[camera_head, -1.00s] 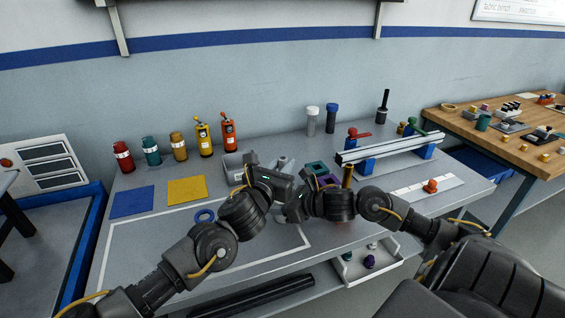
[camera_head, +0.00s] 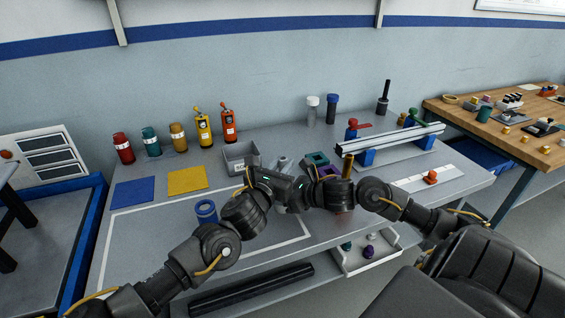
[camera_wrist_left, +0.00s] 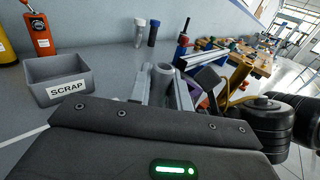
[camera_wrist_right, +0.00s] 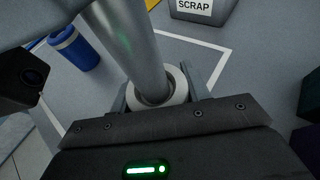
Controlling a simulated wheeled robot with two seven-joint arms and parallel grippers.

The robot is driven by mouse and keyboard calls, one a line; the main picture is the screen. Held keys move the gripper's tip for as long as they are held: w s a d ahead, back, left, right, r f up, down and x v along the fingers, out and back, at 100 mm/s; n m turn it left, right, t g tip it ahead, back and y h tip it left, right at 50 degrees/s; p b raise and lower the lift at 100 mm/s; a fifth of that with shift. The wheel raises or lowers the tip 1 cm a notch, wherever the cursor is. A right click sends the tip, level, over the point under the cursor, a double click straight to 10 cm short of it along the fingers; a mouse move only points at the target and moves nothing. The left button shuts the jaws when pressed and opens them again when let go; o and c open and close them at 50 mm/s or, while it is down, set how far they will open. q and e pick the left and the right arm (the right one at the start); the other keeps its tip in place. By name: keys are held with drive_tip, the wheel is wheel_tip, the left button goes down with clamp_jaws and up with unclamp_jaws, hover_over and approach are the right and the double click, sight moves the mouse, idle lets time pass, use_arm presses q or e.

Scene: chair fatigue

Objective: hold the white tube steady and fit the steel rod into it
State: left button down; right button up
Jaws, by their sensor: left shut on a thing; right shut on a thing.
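My left gripper (camera_wrist_left: 163,88) is shut on the steel rod (camera_wrist_left: 162,76), a grey cylinder that stands up between its fingers in the left wrist view. My right gripper (camera_wrist_right: 158,90) is shut on the white tube (camera_wrist_right: 176,92), which shows as a pale ring between its fingers. In the right wrist view the rod (camera_wrist_right: 125,40) runs down from the top to the ring, its lower end at or inside the opening; how deep is hidden. In the head view both grippers meet over the bench, and their wrists hide most of both parts.
A grey SCRAP bin (camera_head: 241,158) stands just behind the grippers. A blue cylinder (camera_head: 205,211) stands to their left. A metal rail (camera_head: 390,141) on blue supports lies to the right. Coloured bottles line the back left. The front left of the bench is clear.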

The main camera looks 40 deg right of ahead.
use_arm(q)
drive_tip(key=c, duration=1.2)
unclamp_jaws()
drive_tip(key=shift+a, duration=0.1)
drive_tip(key=v, duration=1.2)
use_arm(e)
drive_tip(key=o, duration=1.1)
